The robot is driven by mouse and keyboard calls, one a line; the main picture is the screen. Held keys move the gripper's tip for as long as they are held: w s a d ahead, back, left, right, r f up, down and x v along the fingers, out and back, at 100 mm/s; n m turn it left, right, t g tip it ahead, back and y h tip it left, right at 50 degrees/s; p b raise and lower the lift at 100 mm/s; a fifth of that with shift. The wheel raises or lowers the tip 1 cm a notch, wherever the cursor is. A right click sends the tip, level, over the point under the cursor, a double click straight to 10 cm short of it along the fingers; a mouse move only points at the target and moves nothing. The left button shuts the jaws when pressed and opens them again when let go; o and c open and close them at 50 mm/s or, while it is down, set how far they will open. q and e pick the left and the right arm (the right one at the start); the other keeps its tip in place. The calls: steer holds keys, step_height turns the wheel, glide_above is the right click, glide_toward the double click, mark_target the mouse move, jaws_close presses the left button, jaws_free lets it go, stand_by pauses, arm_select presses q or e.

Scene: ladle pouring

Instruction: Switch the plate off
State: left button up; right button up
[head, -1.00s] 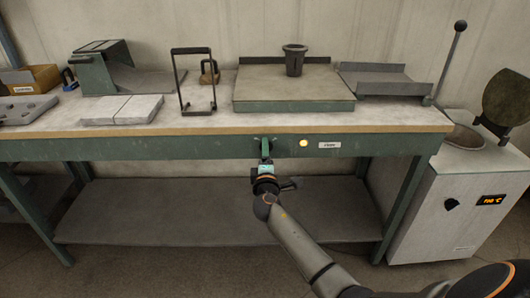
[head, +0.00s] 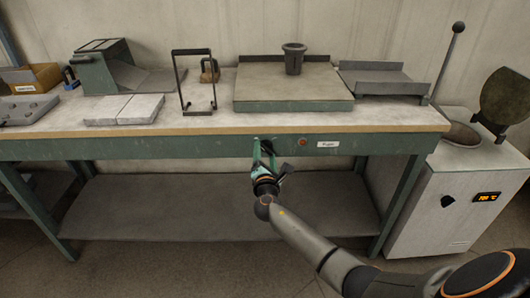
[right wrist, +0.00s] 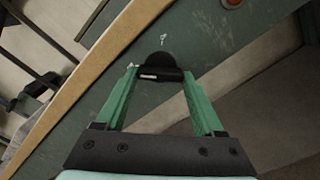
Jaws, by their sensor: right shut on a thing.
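The plate (head: 262,84), a flat grey slab on a green base, lies on the workbench with a dark cup (head: 294,60) standing on it. On the bench's green front rail is a black knob (right wrist: 158,68), seen in the right wrist view. My right gripper (right wrist: 160,76) is shut on this knob, its green fingers on either side. In the head view, my right gripper (head: 264,153) is at the rail below the plate and hides most of the knob. A round lamp (head: 303,142) right of the knob looks dull orange and unlit. My left gripper is out of view.
A white label (head: 328,144) is right of the lamp. A wire frame (head: 193,82), pale blocks (head: 125,109) and a grey tray (head: 383,80) stand on the bench. A furnace (head: 455,205) with a lit display is at the right. A lower shelf (head: 150,205) runs underneath.

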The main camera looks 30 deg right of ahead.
steer(key=shift+n, duration=0.3)
steer(key=o, duration=1.4)
steer(key=shift+s+a, duration=0.15)
steer(key=shift+s, duration=0.1)
steer(key=shift+p+v, duration=1)
steer(key=shift+v, duration=4.95)
steer(key=shift+f, duration=0.1)
